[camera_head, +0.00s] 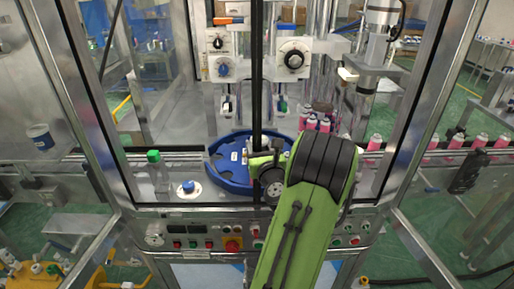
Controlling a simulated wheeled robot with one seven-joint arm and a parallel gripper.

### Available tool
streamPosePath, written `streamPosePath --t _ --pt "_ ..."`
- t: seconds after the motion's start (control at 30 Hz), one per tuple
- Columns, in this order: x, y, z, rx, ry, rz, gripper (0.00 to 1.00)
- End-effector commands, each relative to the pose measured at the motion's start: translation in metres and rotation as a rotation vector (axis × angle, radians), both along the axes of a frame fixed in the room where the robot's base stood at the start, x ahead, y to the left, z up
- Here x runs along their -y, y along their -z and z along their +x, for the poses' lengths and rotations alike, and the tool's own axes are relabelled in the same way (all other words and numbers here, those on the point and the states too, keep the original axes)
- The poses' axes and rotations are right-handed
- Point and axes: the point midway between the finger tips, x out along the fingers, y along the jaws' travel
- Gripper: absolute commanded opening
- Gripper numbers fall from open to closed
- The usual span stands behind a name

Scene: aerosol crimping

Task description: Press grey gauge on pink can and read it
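Several pink cans with light tops stand on the right: a group (325,124) is beside the blue rotary plate (228,176), and others (374,143) stand in a row along the conveyor to the right. My green arm reaches up from the bottom centre, and its wrist end (262,168) is over the front of the blue plate. A small round grey part (275,190) shows at this wrist end; I cannot tell whether it is the grey gauge or part of my arm. My fingertips cannot be made out, and any can beneath the wrist is hidden.
A clear bottle with a green cap (154,171) and a white puck with a blue knob (188,188) stand left of the plate. Crimping heads with dials (293,59) hang behind it. A metal frame and a button panel (205,238) bound the front.

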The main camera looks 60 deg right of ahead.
Motion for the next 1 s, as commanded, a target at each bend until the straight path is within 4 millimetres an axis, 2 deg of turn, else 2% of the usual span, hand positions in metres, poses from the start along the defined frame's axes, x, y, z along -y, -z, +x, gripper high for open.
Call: streamPosePath --t 0.03,0.57,1.0 --pt "-0.005 0.004 -0.006 0.0 0.003 -0.001 0.12" --pt "-0.063 0.003 -0.051 0.0 0.004 -0.004 0.12" --pt "-0.098 0.004 -0.08 -0.001 0.004 -0.006 0.12"
